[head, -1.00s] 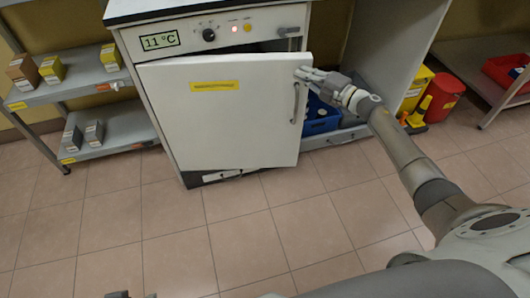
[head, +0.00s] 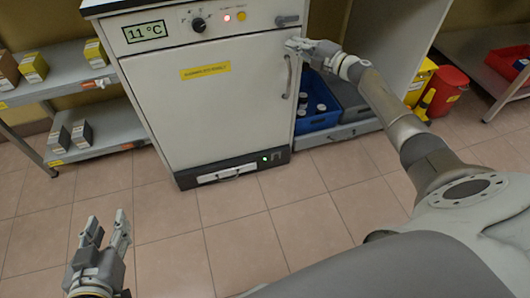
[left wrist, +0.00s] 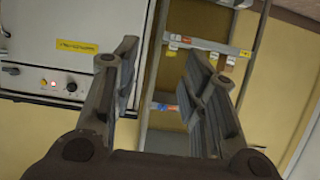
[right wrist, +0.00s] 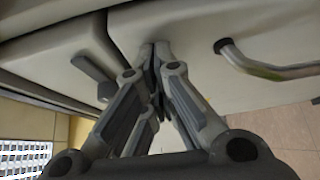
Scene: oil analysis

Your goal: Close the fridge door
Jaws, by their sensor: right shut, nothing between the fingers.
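The white fridge door (head: 210,108) with a yellow label sits flush with the fridge body in the head view, with no gap visible. Its curved metal handle (head: 288,77) is on the right edge; the handle also shows in the right wrist view (right wrist: 262,66). My right gripper (head: 294,44) is shut and empty, its fingertips at the door's upper right corner, above the handle. In the right wrist view the fingertips (right wrist: 156,52) appear against the door face. My left gripper (head: 107,226) is open and empty over the floor, left of the fridge; its spread fingers show in the left wrist view (left wrist: 160,75).
The control panel (head: 205,25) above the door reads 11 °C. A grey shelf (head: 105,130) with boxes stands left. A blue crate (head: 318,119) with bottles sits right of the fridge. A red bin (head: 445,92) stands farther right. Floor in front is clear.

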